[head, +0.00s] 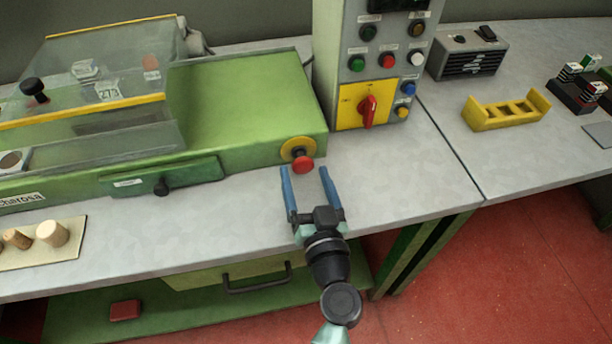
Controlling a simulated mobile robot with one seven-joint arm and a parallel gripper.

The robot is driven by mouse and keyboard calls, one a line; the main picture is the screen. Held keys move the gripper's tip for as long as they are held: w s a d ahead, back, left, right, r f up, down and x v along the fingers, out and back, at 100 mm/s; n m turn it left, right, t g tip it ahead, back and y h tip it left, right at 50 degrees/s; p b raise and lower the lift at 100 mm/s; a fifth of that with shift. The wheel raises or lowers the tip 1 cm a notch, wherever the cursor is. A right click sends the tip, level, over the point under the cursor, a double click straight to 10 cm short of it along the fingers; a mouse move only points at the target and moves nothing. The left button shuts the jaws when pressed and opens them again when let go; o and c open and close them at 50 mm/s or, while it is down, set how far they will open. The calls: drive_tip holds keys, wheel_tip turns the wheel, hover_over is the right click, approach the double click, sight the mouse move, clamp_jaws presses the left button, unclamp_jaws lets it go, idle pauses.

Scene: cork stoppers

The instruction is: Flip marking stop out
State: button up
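The green marking machine (245,95) stands on the grey bench. On its front right corner is a red mushroom-shaped stop button (303,164) on a round yellow plate (298,149). No label can be read on it, so I cannot tell for sure that it is the marking stop, or whether it is pressed in. My gripper (304,174) is open, with two blue fingers spread wide. In the head view, the red button shows between the fingertips, near their ends. I see no clear contact, and the depth between them is hard to judge. The gripper looks empty.
A control box (350,70) with coloured buttons and a red rotary switch (367,111) stands right of the machine. A clear yellow-edged guard (110,70) covers the machine's left. Corks lie on a board (68,249). A yellow holder (506,110) stands right.

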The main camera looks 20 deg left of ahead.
drive_tip(key=shift+w, duration=0.1)
drive_tip(key=b+v, duration=0.3)
drive_tip(key=v, duration=1)
drive_tip(key=shift+w, duration=0.1)
